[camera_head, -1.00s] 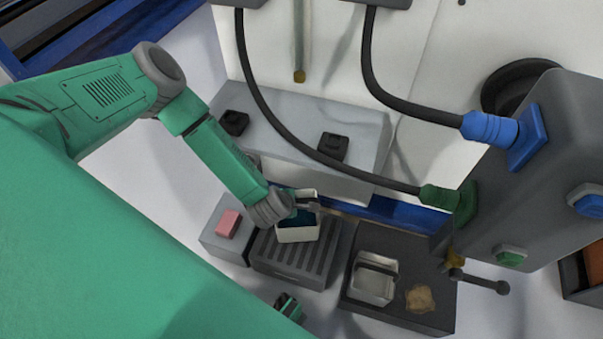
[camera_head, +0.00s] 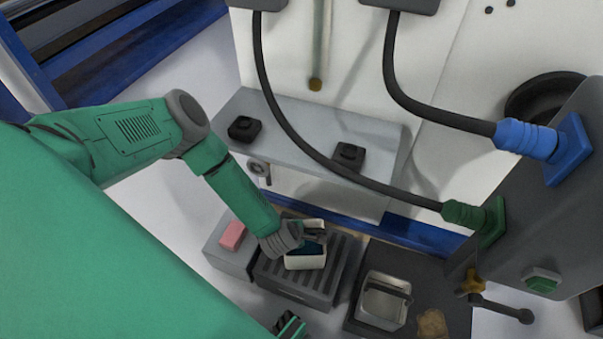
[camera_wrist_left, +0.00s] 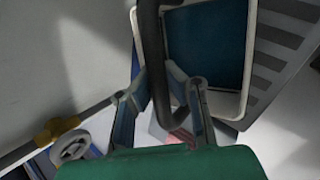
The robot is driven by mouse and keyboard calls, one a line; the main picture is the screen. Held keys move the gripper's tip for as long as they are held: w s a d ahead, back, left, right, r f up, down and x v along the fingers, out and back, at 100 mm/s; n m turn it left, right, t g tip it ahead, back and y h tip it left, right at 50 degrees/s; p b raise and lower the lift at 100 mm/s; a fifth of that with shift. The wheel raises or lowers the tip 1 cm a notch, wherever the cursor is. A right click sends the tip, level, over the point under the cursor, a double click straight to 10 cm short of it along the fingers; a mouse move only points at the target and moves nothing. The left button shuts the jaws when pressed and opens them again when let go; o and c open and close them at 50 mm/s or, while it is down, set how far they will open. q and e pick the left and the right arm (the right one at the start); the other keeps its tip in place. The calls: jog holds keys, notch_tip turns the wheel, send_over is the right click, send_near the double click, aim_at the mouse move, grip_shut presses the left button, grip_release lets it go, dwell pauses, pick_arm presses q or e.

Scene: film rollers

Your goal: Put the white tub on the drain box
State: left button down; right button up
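The white tub (camera_head: 291,262), with a dark blue inside and a dark handle, is at the slatted dark grey drain box (camera_head: 283,285) in the head view. It is over the slats, but I cannot tell whether its base touches them. My left gripper (camera_head: 314,238) is at the tub's handle. In the left wrist view, its two fingers (camera_wrist_left: 162,92) close in on both sides of the dark handle (camera_wrist_left: 152,40), and the white tub rim (camera_wrist_left: 250,60) shows beyond. The slats show to the right of it.
A light grey block with a pink piece (camera_head: 232,236) adjoins the drain box on the left. On the right, a dark block (camera_head: 358,325) carries a metallic tub (camera_head: 380,305) and a tan piece (camera_head: 432,323). Black hoses (camera_head: 300,130) hang behind.

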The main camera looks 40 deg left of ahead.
pick_arm(q)
jog(key=c, duration=1.7)
grip_release()
jog(key=shift+d, duration=0.15)
